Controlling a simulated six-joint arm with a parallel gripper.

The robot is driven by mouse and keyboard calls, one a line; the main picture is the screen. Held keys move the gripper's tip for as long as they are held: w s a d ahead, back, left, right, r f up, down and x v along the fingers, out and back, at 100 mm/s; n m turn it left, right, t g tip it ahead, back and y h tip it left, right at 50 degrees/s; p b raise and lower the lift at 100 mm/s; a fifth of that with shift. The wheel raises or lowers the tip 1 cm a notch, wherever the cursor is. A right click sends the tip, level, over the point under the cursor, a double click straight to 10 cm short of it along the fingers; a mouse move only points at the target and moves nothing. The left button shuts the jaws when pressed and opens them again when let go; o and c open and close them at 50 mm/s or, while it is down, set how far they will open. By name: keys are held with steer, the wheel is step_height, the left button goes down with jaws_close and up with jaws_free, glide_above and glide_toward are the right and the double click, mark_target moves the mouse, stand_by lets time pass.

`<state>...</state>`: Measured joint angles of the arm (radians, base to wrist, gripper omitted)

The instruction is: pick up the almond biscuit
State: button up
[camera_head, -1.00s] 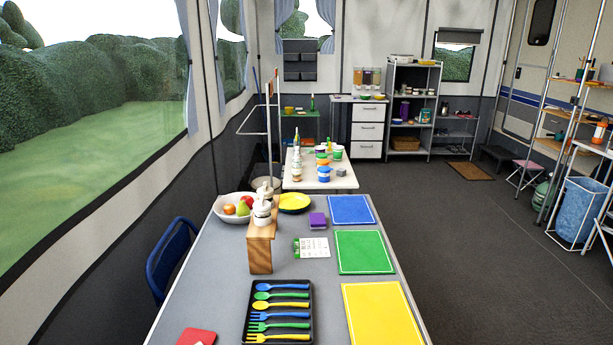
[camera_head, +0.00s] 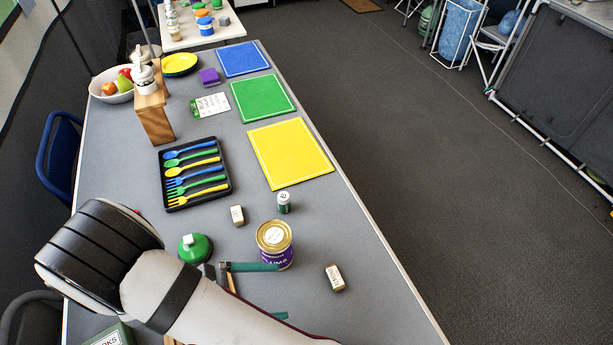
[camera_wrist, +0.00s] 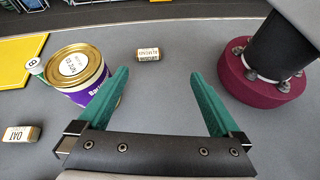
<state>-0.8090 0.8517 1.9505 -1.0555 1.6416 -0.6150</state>
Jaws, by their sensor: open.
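A small pale block with a dark-printed label (camera_head: 334,277) lies on the grey table near its right edge. In the wrist view this block (camera_wrist: 148,54) is ahead of my gripper, between the lines of the fingers, its label upside down and hard to read. It may be the almond biscuit. A similar block (camera_head: 237,215) lies further back; in the wrist view its label reads OAT (camera_wrist: 22,133). My gripper (camera_head: 266,291) has green fingers, apart and empty, and points right towards the first block. It also shows in the wrist view (camera_wrist: 160,100).
A purple tin with a gold lid (camera_head: 274,244) stands close beside one finger. A small green-and-white cylinder (camera_head: 284,202) stands behind it. A green domed object (camera_head: 195,248) is near my wrist. A black cutlery tray (camera_head: 228,187) and yellow mat (camera_head: 290,152) lie further back.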

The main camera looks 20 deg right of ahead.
mark_target(334, 277)
steer(key=shift+w+a+f+n+t+h, duration=0.1)
steer(key=shift+f+n+t+h, duration=0.25)
steer(key=shift+f+n, duration=0.25)
steer(key=shift+w+f+n+t+h, duration=0.1)
steer(key=shift+f+n+t+h, duration=0.2)
steer(key=shift+f+n, duration=0.3)
steer(key=x, duration=1.5)
steer(key=shift+w+f, duration=0.3)
steer(key=shift+w, duration=0.05)
steer(key=c, duration=1.3)
